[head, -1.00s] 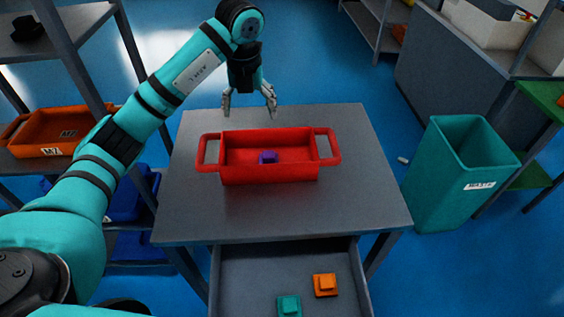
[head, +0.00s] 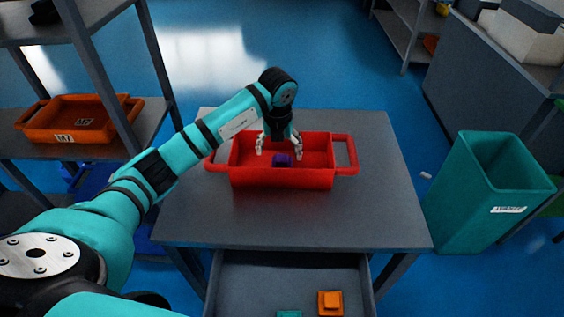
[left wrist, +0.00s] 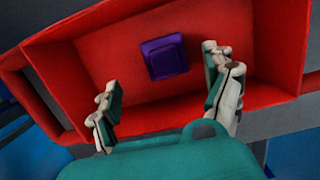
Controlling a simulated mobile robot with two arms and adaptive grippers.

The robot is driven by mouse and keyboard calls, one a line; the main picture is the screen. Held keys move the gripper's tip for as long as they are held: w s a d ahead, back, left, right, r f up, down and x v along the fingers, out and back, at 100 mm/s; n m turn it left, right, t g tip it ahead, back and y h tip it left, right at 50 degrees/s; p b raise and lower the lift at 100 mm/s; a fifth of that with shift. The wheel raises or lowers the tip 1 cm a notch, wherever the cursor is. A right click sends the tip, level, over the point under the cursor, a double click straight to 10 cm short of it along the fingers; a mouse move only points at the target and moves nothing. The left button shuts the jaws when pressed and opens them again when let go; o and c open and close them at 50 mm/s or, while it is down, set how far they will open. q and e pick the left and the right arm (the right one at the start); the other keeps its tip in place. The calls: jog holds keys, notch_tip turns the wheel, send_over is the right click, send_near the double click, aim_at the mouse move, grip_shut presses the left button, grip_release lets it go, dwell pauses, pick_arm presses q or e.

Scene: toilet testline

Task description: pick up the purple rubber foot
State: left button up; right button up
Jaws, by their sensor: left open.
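The purple rubber foot (head: 282,160) lies on the floor of the red tray (head: 282,180), which stands on the grey table. It also shows in the left wrist view (left wrist: 165,56), whole and uncovered, on the red floor (left wrist: 110,65). My left gripper (head: 279,152) is open and points down over the tray, above and around the foot's position in the head view. In the left wrist view its two fingers (left wrist: 165,105) are spread and empty, with the foot beyond and between them. I cannot tell the exact height. My right gripper is not in view.
The grey table (head: 370,215) has bare room around the tray. Its open drawer (head: 255,280) holds an orange piece (head: 330,303) and a teal piece (head: 289,314). A teal waste bin (head: 485,195) stands right; a shelf with an orange tray (head: 75,120) stands left.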

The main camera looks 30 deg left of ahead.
aim_at(282, 158)
pick_arm(q)
jog(key=f, duration=0.2)
jog(key=w+f+p, duration=0.1)
jog(key=f, duration=0.2)
jog(key=shift+d+f, duration=0.1)
jog(key=shift+f, duration=0.15)
jog(key=shift+c, duration=0.2)
jog(key=shift+w, duration=0.1)
jog(key=c, duration=1.3)
